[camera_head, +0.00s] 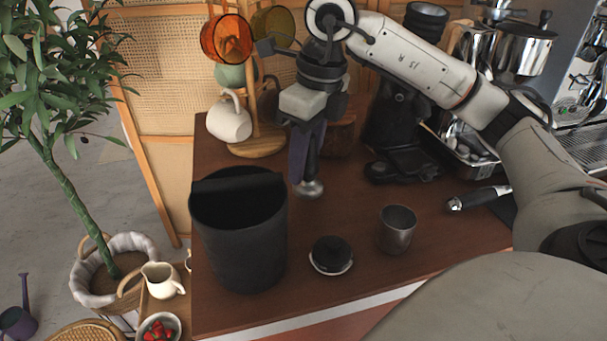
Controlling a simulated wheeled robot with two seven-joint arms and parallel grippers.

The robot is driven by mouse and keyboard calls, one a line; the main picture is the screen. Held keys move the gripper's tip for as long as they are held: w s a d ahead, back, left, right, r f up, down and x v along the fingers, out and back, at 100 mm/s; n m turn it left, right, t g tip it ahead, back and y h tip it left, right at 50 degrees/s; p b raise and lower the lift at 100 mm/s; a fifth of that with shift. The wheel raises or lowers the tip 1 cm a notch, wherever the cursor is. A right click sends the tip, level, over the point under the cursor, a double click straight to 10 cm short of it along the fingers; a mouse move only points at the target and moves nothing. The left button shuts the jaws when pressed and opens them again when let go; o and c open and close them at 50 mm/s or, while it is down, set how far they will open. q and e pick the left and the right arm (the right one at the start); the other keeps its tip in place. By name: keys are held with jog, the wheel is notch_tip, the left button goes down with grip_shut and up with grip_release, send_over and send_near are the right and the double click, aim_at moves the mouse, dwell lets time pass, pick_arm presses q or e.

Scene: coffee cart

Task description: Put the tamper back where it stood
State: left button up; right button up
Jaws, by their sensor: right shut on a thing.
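My right gripper (306,158) points down over the wooden counter and is shut on the tamper. The tamper's silver base (309,188) shows just below the fingertips, and the fingers hide most of its handle. It looks upright, with its base at or just above the counter; I cannot tell if it touches. It is behind and right of the black knock bin and in front of the mug tree. My left gripper is out of view.
A black bin (238,240) stands at the counter's left. A round black tool (331,255) and a metal cup (397,231) stand in front. A mug tree (258,143), a black grinder (395,130) and a portafilter handle (478,198) are nearby.

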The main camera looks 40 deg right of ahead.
notch_tip(320, 180, down, 3)
jog(key=shift+r, duration=0.1)
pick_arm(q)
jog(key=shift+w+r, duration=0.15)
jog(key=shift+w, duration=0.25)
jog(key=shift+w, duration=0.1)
pick_arm(e)
jog(key=shift+f, duration=0.25)
jog(key=o, duration=1.2)
jog(key=shift+r, duration=0.1)
